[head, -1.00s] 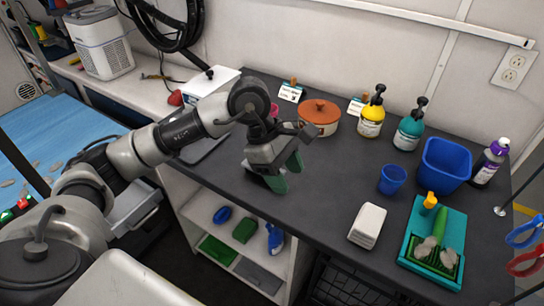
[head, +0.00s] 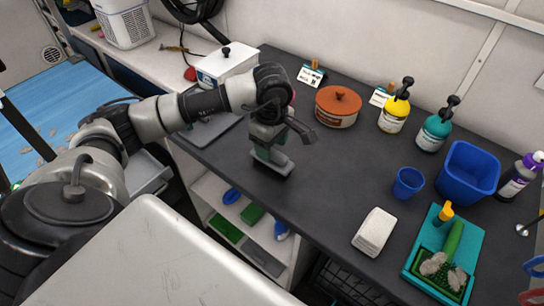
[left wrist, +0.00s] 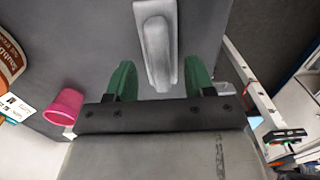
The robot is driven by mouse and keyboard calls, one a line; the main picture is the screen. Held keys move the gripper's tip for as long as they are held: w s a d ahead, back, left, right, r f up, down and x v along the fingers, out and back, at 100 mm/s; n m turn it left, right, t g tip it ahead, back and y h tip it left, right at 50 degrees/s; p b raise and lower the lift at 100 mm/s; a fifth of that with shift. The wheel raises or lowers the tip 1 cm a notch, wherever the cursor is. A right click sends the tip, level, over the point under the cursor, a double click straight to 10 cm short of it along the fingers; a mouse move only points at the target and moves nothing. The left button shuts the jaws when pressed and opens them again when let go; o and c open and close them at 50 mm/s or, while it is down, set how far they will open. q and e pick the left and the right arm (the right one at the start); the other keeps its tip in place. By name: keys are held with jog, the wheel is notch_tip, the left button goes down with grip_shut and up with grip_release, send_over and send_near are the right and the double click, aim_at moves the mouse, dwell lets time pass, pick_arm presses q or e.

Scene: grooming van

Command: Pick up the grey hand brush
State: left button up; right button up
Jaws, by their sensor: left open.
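The grey hand brush (left wrist: 156,45) lies on the dark counter in the left wrist view, its handle pointing toward my left gripper (left wrist: 160,80). The green fingers are open, one on each side of the handle end, with a gap on both sides. In the head view my left gripper (head: 270,158) is low over the counter near its front edge and covers most of the brush. Whether the fingers touch the counter cannot be told. My right gripper is not in view.
A pink cup (left wrist: 64,106) stands left of the gripper in the wrist view. On the counter (head: 320,180) are an orange pot (head: 338,109), a white block (head: 375,232), a blue cup (head: 408,183) and a teal tray (head: 470,238). The counter between gripper and white block is clear.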

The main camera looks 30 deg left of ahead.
pick_arm(q)
jog(key=shift+f, duration=1.25)
jog(key=c, duration=0.7)
jog(key=shift+o, duration=0.2)
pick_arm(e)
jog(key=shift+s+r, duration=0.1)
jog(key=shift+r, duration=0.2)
pick_arm(q)
jog(key=shift+r, duration=0.1)
